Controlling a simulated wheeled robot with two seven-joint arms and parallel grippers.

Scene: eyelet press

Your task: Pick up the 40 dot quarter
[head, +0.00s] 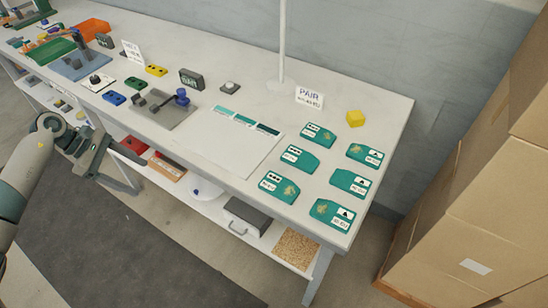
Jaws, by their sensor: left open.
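Several teal quarter pieces lie in two columns at the right end of the table. The left column, marked with dots, has a back piece (318,135), a middle piece (299,158) and a front piece (279,187). The right column, marked with triangles, has a back piece (365,155), a middle piece (350,183) and a front piece (332,214). Their numbers are too small to read, so I cannot tell which is the 40 dot one. My left gripper (98,156) is open and empty off the table's front edge, far left of the pieces. My right gripper is out of view.
A white sheet with three teal strips (247,120) lies left of the pieces. A "PAIR" sign (309,97) and a yellow block (356,118) stand behind them. A thin pole (282,45) rises at the back. Cardboard boxes (480,200) stand right of the table.

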